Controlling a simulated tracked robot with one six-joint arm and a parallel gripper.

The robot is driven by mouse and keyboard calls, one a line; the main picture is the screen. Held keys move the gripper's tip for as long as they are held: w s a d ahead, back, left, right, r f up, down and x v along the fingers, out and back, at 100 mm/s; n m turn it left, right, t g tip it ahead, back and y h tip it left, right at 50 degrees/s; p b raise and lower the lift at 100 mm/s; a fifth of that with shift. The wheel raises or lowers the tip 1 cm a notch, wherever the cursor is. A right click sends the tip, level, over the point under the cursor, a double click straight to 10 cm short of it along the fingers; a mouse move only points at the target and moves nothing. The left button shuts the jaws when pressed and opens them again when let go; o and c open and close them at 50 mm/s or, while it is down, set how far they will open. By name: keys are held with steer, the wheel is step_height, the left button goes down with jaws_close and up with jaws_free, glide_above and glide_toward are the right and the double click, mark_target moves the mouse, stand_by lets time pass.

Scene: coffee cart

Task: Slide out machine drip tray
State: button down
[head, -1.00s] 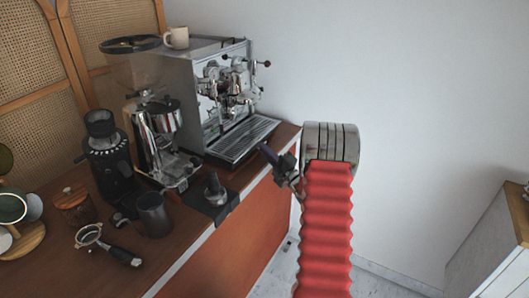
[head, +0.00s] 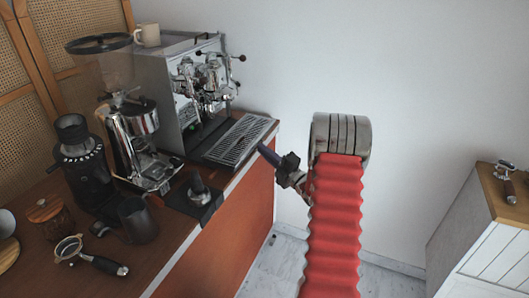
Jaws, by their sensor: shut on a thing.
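The silver espresso machine (head: 165,88) stands at the back of the wooden counter. Its slatted metal drip tray (head: 238,140) is partly out from under the machine, with a dark gap behind it, and lies level toward the counter's front edge. My gripper (head: 263,150) is at the tray's front right edge, its dark fingers shut on it. The exact grip is small and partly hidden. My red arm sleeve and metal wrist are to the right of it.
A tamper on a black mat (head: 199,195), a grinder (head: 137,130), a dark pitcher (head: 137,220) and a portafilter (head: 88,256) stand left of the tray. A beige mug (head: 147,35) is on the machine. The floor in front is open; a white cabinet (head: 470,245) is at right.

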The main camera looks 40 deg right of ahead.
steer(key=shift+a+f, duration=0.15)
steer(key=shift+f, duration=0.15)
steer(key=c, duration=1.9)
jaws_free()
steer(key=shift+r, duration=0.15)
steer(key=shift+c, duration=0.2)
steer(key=s+d+f, duration=0.1)
steer(key=s+f, duration=0.1)
steer(key=s, duration=1.1)
steer(key=shift+s+d+f, duration=0.15)
steer(key=shift+s+d, duration=0.05)
steer(key=shift+s, duration=0.05)
